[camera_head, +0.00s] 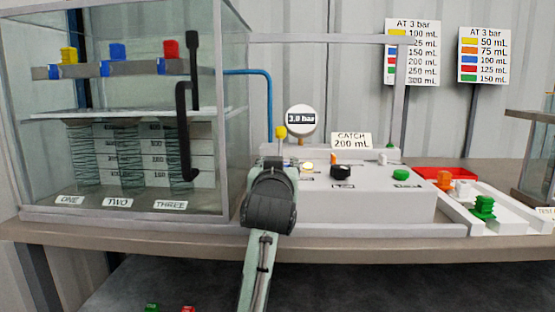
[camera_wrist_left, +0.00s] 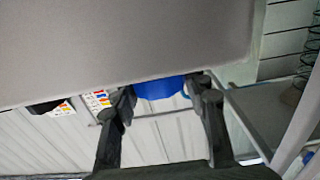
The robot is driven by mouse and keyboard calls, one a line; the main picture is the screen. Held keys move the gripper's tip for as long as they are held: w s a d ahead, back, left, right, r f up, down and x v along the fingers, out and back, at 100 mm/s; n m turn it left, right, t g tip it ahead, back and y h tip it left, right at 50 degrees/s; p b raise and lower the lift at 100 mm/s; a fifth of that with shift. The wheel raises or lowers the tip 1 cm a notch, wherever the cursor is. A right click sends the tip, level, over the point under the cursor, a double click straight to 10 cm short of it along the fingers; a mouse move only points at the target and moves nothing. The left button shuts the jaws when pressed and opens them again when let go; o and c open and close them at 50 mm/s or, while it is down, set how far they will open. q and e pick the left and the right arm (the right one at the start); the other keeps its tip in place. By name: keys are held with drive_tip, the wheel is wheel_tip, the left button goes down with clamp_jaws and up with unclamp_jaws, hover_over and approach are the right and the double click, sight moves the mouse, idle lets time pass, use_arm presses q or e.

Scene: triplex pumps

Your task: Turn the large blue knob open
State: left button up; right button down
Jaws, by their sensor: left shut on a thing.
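The large blue knob (camera_wrist_left: 158,88) shows in the left wrist view, on the edge of a grey surface. My left gripper (camera_wrist_left: 164,94) has one dark finger on each side of it and is shut on it. In the head view my left gripper (camera_head: 272,168) is at the left end of the white control box (camera_head: 385,205) and hides the blue knob there. How far the knob is turned cannot be told. My right gripper is in neither view.
A glass case (camera_head: 225,130) with a black handle (camera_head: 184,130) stands close on the left. A yellow knob (camera_head: 280,132), a gauge reading 3.0 bar (camera_head: 301,119), a black knob (camera_head: 341,171) and a green button (camera_head: 401,174) are nearby. A white tray (camera_head: 515,222) is at right.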

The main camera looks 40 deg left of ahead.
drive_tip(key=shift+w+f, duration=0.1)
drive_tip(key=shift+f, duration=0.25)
use_arm(q)
drive_tip(key=shift+f, duration=0.1)
drive_tip(key=o, duration=1.2)
drive_tip(key=v, duration=0.7)
drive_tip(key=shift+s, duration=0.3)
drive_tip(key=shift+d, duration=0.1)
